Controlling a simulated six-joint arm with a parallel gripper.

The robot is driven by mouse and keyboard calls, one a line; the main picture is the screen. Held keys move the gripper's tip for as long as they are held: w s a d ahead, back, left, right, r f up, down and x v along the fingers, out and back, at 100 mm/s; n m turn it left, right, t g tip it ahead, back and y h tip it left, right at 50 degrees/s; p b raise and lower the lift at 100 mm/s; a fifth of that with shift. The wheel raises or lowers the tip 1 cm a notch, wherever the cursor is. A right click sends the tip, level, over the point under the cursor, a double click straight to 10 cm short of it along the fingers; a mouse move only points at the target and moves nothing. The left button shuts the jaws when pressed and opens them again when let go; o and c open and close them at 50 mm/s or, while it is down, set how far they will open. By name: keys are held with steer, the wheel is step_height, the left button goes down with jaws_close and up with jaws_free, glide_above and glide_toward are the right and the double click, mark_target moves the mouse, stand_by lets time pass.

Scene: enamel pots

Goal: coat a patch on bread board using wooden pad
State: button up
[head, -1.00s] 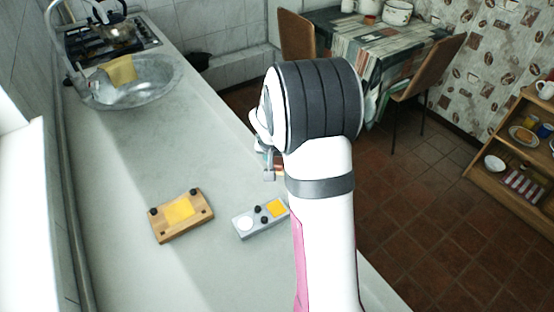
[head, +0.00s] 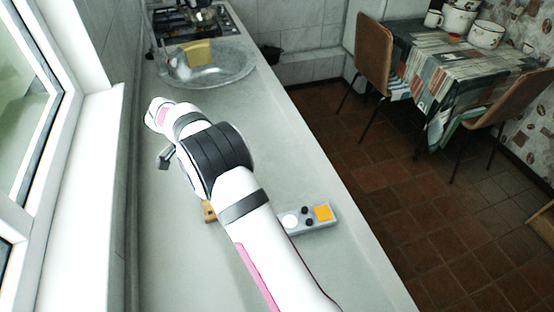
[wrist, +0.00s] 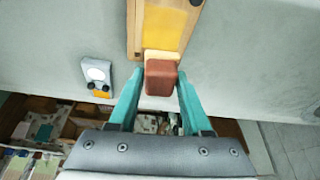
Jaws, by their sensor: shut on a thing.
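My gripper (wrist: 160,80) is shut on the wooden pad, a reddish-brown block (wrist: 161,84) with a cream layer on its far side. The pad shows between the teal fingers in the wrist view. The bread board (wrist: 132,28) lies ahead of it, with a yellow patch (wrist: 167,24) on its top. The pad's cream side overlaps the near end of the patch in the picture; I cannot tell whether they touch. In the head view my arm hides most of the board; only a corner (head: 209,212) shows. My gripper there (head: 165,160) is partly hidden and the pad is not visible.
A grey tray (head: 322,228) with a white disc, an orange square and dark knobs sits right of my arm; it also shows in the wrist view (wrist: 96,82). A metal basin (head: 235,72) with a yellow cloth (head: 197,53) is farther back. The counter between is clear.

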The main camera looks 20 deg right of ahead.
steer(key=shift+m, duration=0.6)
steer(key=shift+s+a+f, duration=0.1)
steer(key=shift+a+f, duration=0.55)
steer(key=shift+f, duration=0.65)
steer(key=shift+s+a+f, duration=0.15)
steer(key=shift+a+f, duration=0.55)
steer(key=shift+f, duration=0.65)
steer(key=shift+s+a+f, duration=0.1)
steer(key=shift+a+f, duration=0.55)
steer(key=shift+f, duration=0.65)
steer(key=shift+d+f, duration=0.1)
steer(key=shift+d, duration=1.8)
jaws_close()
steer(key=shift+w+a, duration=0.1)
steer(key=shift+a, duration=1.85)
steer(key=shift+w, duration=0.4)
steer(key=shift+d, duration=2)
steer(key=shift+a, duration=2)
step_height(320, 180, up, 8)
steer(key=shift+d, duration=0.1)
